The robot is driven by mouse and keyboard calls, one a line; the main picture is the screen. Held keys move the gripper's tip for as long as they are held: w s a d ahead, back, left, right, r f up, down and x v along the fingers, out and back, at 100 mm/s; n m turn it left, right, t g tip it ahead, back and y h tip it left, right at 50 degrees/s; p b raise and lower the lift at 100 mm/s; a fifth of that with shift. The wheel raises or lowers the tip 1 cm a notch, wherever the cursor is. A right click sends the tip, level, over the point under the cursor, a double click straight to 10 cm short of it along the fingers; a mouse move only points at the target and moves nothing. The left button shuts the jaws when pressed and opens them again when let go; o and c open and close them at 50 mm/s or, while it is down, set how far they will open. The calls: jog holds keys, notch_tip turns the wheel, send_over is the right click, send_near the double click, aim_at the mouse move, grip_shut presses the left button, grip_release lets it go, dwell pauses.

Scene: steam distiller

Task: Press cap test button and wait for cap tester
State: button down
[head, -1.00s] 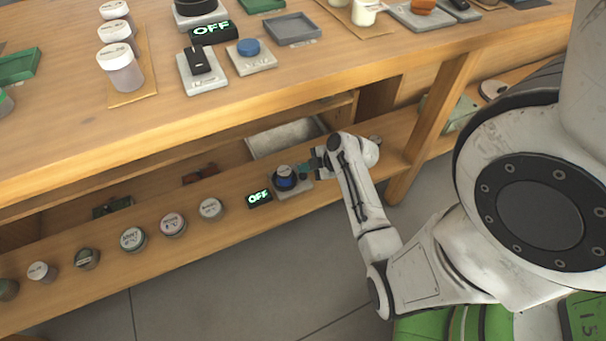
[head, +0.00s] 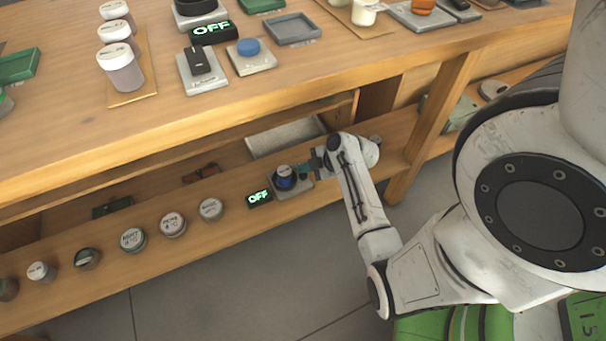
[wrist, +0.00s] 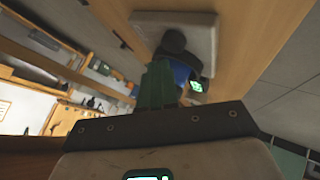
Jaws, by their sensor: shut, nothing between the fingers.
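On the lower shelf a small grey plate (head: 302,187) carries a dark round unit with a blue part (head: 284,181). A small black display (head: 259,198) reading OFF stands to its left. My gripper (head: 305,169) is at the right side of the blue part, low over the plate. Its teal fingers are shut and empty. In the wrist view the shut green fingers (wrist: 158,86) point at the dark round unit (wrist: 173,43) and cover part of the blue part (wrist: 182,73). The grey plate (wrist: 200,30) and the lit display (wrist: 196,87) also show there. Whether the fingertips touch anything cannot be told.
Several round jars (head: 172,224) stand along the lower shelf to the left. A grey tray (head: 285,136) lies behind the unit. The upper tabletop (head: 165,45) overhangs the shelf and bears a blue button (head: 248,47) and another OFF display (head: 213,31).

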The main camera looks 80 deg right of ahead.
aim_at(306, 176)
jog(key=shift+f+b, duration=0.4)
jog(key=shift+f+b, duration=0.4)
jog(key=shift+f, duration=0.05)
dwell(0.6)
jog(key=shift+r, duration=0.15)
dwell(0.3)
jog(key=shift+r+p, duration=0.7)
jog(key=shift+r, duration=0.05)
notch_tip(306, 176, up, 5)
jog(key=p, duration=0.4)
dwell(0.9)
